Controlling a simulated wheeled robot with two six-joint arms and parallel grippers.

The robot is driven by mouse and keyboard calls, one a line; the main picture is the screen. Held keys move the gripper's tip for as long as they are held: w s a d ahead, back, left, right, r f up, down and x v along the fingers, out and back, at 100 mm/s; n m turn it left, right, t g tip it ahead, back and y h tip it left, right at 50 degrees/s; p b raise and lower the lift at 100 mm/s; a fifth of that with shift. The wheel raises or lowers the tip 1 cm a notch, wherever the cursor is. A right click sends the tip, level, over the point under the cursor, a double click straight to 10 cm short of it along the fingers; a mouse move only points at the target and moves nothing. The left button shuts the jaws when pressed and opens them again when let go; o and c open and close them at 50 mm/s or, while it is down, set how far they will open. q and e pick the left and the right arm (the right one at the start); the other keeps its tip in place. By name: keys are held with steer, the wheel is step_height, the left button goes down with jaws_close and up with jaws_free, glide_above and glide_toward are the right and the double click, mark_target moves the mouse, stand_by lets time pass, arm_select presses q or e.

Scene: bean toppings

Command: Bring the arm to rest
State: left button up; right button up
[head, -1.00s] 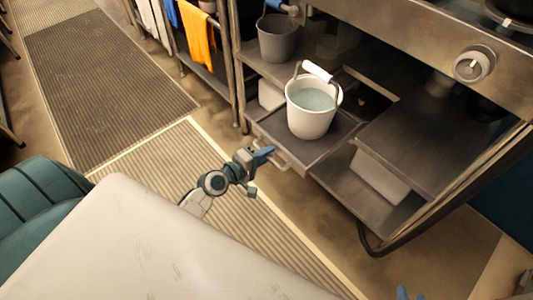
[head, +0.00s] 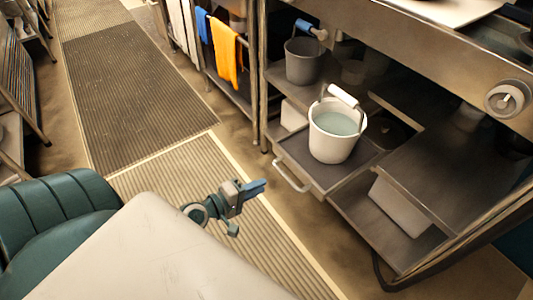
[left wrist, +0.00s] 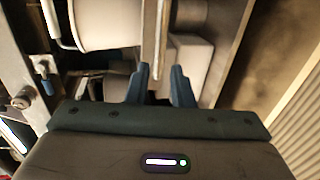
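My left gripper (head: 260,187) is over the striped floor mat in the head view, left of and apart from the handle (head: 290,178) of a pulled-out tray (head: 297,158). In the left wrist view its two blue fingers (left wrist: 159,70) stand apart, with no object seen held between them. A white bucket (head: 334,143) of pale liquid stands upright on the tray, its white grip raised. My right gripper is not in view.
A steel counter with a knob (head: 508,98) and lower shelves (head: 440,180) fills the right. A grey bucket (head: 303,62) stands behind the white one. Orange (head: 226,50) and blue cloths hang on a rack. The striped mat (head: 185,170) has free floor room.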

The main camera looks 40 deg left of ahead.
arm_select(q)
steer(key=shift+s+r, duration=0.1)
steer(key=shift+s, duration=0.15)
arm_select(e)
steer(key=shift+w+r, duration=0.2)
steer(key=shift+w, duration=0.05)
